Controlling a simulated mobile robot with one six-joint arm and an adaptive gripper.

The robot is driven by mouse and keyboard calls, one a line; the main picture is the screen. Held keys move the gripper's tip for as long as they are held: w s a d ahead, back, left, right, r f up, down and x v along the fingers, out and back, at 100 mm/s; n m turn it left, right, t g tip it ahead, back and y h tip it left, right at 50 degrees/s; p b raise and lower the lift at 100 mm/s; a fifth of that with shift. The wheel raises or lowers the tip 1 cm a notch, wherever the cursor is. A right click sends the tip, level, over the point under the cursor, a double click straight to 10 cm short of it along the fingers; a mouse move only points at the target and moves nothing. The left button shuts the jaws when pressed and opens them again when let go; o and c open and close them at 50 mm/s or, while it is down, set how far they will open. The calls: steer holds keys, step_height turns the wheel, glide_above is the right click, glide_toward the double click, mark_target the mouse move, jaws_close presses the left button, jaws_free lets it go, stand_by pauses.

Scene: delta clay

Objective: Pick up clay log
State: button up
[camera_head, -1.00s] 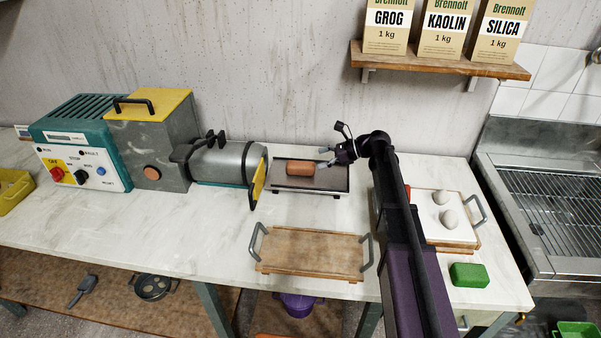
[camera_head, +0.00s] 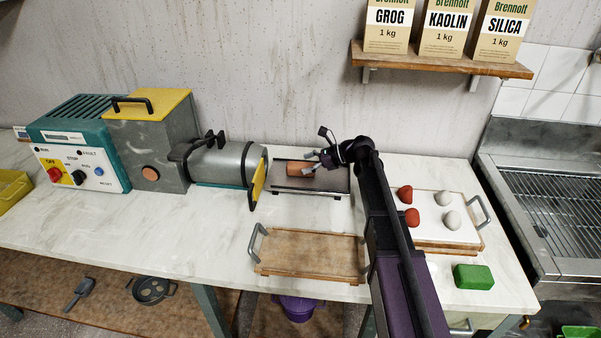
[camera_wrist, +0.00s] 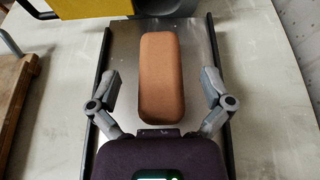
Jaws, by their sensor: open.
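The clay log (camera_head: 294,169) is an orange-brown block with rounded edges. It lies on a dark-edged metal tray (camera_head: 325,189) beside the yellow-ended machine. My gripper (camera_head: 312,163) is at the log's right end in the head view and hides part of it. In the wrist view the clay log (camera_wrist: 160,78) lies lengthwise on the bare metal of the tray (camera_wrist: 196,60). My gripper (camera_wrist: 160,88) is open there, with one finger on each side of the log and a visible gap on both sides.
The extruder (camera_head: 226,162) stands left of the tray. An empty wooden board with handles (camera_head: 310,252) lies in front. At right, a white-topped board (camera_head: 470,234) holds red and white lumps, near a green block (camera_head: 473,277). A shelf (camera_head: 440,64) with bags hangs above.

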steer(key=shift+x, duration=0.8)
jaws_close()
steer(key=shift+r, duration=0.25)
step_height(320, 180, up, 10)
steer(key=p, duration=0.9)
steer(key=shift+f+p, duration=0.2)
steer(key=shift+p, duration=0.2)
stand_by(0.4)
step_height(320, 180, up, 5)
steer(key=p, duration=0.5)
glide_above(301, 164)
steer(key=shift+f, duration=0.25)
